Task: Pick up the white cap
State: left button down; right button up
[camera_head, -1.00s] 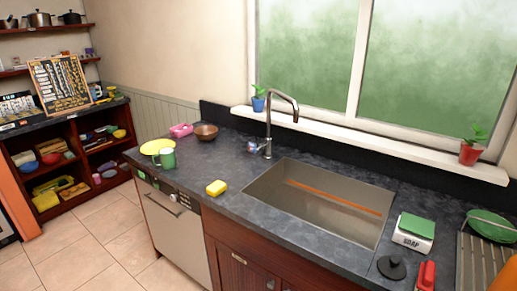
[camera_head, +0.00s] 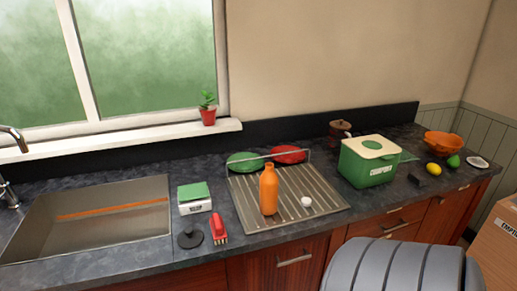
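The small white cap (camera_head: 306,201) lies on the ribbed metal drying rack (camera_head: 322,206), to the right of an orange bottle (camera_head: 269,190) that stands upright on the same rack. The cap and bottle are apart. Neither of my grippers shows in the head view. A grey ribbed rounded shape at the bottom right covers part of the cabinet fronts.
The sink (camera_head: 100,222) is at the left. A soap box (camera_head: 194,198), a red brush (camera_head: 218,228) and a black stopper (camera_head: 189,237) sit left of the rack. Red and green plates stand behind it. A green compost bin (camera_head: 367,165) stands to its right.

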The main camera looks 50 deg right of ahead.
aim_at(306, 201)
jog(key=z, duration=1.75)
